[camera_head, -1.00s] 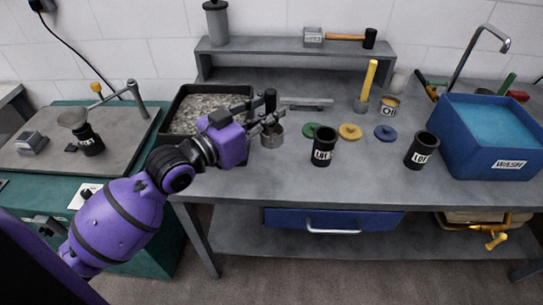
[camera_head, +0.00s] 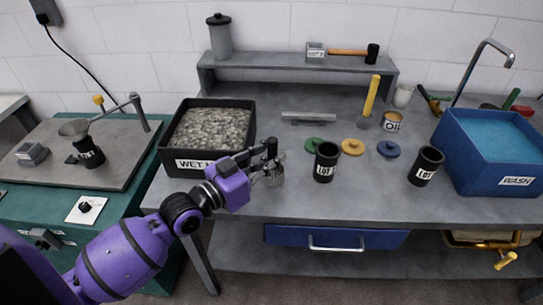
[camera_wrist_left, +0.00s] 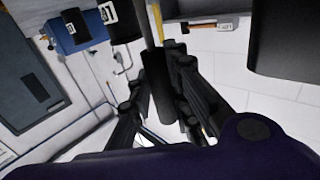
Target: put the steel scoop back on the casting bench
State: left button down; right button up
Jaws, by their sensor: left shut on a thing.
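The steel scoop (camera_head: 275,177) has a small metal cup and an upright black handle. My left gripper (camera_head: 268,157) is shut on the handle. In the left wrist view the black handle (camera_wrist_left: 158,85) stands between the fingers of my left gripper (camera_wrist_left: 160,95). The cup shows below the fingers, over the front part of the grey bench (camera_head: 370,200), left of a black LOT cup (camera_head: 326,163). I cannot tell whether the cup touches the bench top. My right gripper is not in view.
A black tray of grey grains (camera_head: 180,165) stands left of the scoop. Green (camera_head: 314,144), yellow (camera_head: 352,147) and blue (camera_head: 388,149) discs lie to the right. Another LOT cup (camera_head: 425,167) and a blue wash basin (camera_head: 465,165) stand farther right. A teal bench (camera_head: 150,190) is at left.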

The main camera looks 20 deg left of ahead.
pick_arm(q)
jog(key=c, duration=1.7)
grip_release()
jog(key=shift+f, duration=0.1)
jog(key=shift+o, duration=0.3)
jog(key=shift+s+a+r, duration=0.1)
jog(key=shift+r, duration=0.15)
jog(key=b+v, duration=0.1)
jog(key=v, duration=1)
jog(key=shift+s, duration=0.4)
jog(key=shift+a+f, duration=0.1)
